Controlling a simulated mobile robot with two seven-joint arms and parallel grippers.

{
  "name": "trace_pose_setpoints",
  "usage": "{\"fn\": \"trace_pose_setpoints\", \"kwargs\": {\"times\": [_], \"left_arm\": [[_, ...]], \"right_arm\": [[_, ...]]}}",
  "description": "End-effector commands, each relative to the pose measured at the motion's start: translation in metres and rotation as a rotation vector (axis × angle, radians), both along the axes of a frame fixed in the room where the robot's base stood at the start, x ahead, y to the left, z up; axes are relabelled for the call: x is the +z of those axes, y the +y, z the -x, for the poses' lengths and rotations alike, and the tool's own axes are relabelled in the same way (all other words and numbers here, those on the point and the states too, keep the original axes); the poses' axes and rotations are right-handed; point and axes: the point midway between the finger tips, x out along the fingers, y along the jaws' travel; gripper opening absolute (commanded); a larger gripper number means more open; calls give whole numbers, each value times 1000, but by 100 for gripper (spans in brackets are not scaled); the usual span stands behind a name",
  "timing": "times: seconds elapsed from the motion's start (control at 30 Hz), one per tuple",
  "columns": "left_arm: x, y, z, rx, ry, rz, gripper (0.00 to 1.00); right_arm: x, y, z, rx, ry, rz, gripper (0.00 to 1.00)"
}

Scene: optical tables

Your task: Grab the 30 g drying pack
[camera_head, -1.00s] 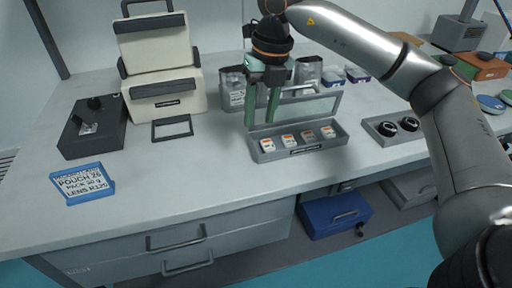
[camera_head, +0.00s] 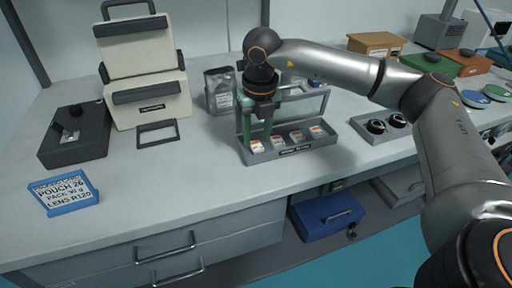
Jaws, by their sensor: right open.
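Several small white packs with orange marks stand in a row in a grey tray (camera_head: 312,153). The leftmost pack (camera_head: 256,147) is right at my right gripper's fingertips; the others include a middle pack (camera_head: 296,137) and the rightmost pack (camera_head: 317,132). Their printing is too small to read, so I cannot tell which is the 30 g one. My right gripper (camera_head: 256,140) points down with its green fingers apart, at the tray's left end. I cannot tell whether the fingers touch the leftmost pack. My left gripper is out of view.
A blue sign (camera_head: 66,194) reads pouch 26, pack 30 g, lens R120. A silver pouch (camera_head: 219,92) stands behind the tray. A cream case (camera_head: 150,105) and a dark box (camera_head: 75,138) are left. A holder with black round parts (camera_head: 375,128) is right. The front bench is clear.

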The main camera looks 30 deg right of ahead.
Motion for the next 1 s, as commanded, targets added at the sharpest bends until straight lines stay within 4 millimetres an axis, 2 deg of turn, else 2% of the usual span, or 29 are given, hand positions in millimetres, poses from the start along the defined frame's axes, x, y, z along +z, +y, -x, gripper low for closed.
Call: {"fn": "trace_pose_setpoints", "kwargs": {"times": [0.13, 0.4, 0.8, 1.0], "left_arm": [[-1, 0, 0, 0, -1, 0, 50], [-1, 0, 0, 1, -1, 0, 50], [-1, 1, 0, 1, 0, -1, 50], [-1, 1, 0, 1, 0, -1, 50]], "right_arm": [[-16, 0, -1, 0, 0, 0, 46], [-18, 0, -2, 1, -1, 0, 44], [-18, 0, -2, 1, -1, -1, 0], [-18, 0, -2, 1, -1, -1, 0]]}}
